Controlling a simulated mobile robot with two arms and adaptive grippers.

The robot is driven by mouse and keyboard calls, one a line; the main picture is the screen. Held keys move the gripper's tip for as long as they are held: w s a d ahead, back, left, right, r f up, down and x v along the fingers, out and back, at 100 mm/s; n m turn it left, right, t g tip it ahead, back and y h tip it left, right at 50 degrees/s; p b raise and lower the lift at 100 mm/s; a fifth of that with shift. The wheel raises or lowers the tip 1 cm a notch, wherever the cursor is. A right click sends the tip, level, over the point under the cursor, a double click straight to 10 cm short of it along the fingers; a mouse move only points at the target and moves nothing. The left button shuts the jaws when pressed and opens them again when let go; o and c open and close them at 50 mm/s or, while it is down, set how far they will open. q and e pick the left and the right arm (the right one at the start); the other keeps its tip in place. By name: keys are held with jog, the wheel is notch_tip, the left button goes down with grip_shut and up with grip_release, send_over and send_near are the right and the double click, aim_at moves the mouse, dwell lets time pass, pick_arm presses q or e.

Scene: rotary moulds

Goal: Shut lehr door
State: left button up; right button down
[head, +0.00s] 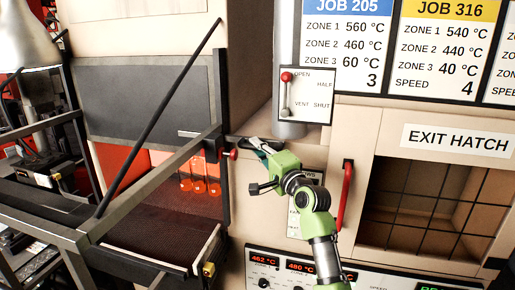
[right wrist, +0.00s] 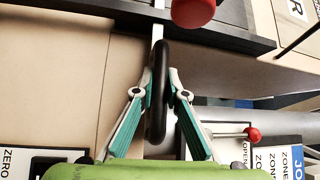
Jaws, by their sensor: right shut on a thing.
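The lehr door looks to be the dark grey panel (head: 150,97) at the left in the head view. It hangs above an opening with a red glow, where several orange glass pieces (head: 200,186) stand, so the opening is uncovered. My right gripper (head: 258,148) is at the panel front just right of the opening. In the right wrist view its teal fingers (right wrist: 162,85) are shut on a black rounded handle (right wrist: 158,120), seen edge-on. The gripper mostly hides this handle in the head view. My left gripper is not in view.
A red knob (head: 232,154) sits beside my right gripper. A lever with a red ball (head: 287,77) is above, by an OPEN/HALF/VENT/SHUT plate. A red vertical handle (head: 345,195) and the exit hatch (head: 458,138) are to the right. A dark conveyor belt (head: 165,245) runs below the opening.

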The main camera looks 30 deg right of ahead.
notch_tip(320, 180, down, 34)
jog(key=b, duration=2.3)
jog(key=shift+f+b, duration=0.2)
jog(key=shift+b, duration=0.1)
jog(key=shift+a+f, duration=0.1)
jog(key=c, duration=2)
grip_release()
jog(key=shift+r, duration=0.2)
jog(key=s, duration=0.4)
jog(key=s+f, duration=0.1)
jog(key=s, duration=0.7)
jog(key=shift+a+f, duration=0.3)
